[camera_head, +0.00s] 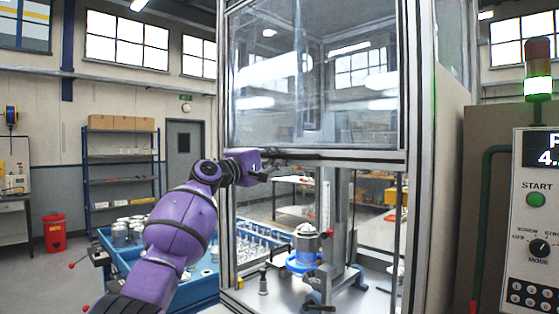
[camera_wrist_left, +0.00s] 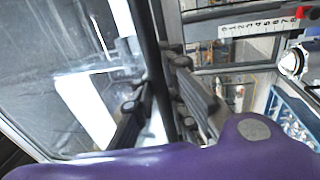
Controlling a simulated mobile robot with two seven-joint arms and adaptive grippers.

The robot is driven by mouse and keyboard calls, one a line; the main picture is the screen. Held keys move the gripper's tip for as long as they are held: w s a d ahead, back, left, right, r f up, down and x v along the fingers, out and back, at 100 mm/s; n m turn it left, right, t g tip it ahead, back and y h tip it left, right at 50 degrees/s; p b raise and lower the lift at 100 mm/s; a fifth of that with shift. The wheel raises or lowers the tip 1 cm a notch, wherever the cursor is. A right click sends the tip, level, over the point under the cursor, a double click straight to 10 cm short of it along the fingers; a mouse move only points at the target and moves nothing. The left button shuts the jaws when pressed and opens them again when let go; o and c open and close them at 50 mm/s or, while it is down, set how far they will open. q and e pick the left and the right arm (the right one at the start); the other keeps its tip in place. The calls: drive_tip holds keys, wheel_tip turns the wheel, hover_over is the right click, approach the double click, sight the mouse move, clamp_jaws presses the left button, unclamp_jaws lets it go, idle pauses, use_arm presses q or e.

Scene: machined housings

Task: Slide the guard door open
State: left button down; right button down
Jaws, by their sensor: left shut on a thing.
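The guard door (camera_head: 315,85) is a clear panel in a metal frame on the machine enclosure. It covers the upper part of the front, and the space below its lower rail (camera_head: 350,156) is open. My left gripper (camera_head: 268,163) is at the left part of that lower rail. In the left wrist view my left gripper (camera_wrist_left: 163,108) has its two dark fingers on either side of a dark bar (camera_wrist_left: 147,40) along the door's edge, shut on it. The clear panel (camera_wrist_left: 50,80) also shows in that view. My right gripper is not in view.
Inside the enclosure a fixture with a housing and blue ring (camera_head: 303,260) stands on the bed. A blue parts cart (camera_head: 205,285) is beside the enclosure at left. The control panel (camera_head: 537,220) and signal light (camera_head: 538,85) are at right.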

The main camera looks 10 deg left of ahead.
use_arm(q)
drive_tip(key=shift+r, duration=0.1)
drive_tip(key=c, duration=1.8)
unclamp_jaws()
drive_tip(key=shift+s+a, duration=0.2)
drive_tip(key=shift+o, duration=0.2)
drive_tip(key=shift+w, duration=0.1)
drive_tip(key=v, duration=1.2)
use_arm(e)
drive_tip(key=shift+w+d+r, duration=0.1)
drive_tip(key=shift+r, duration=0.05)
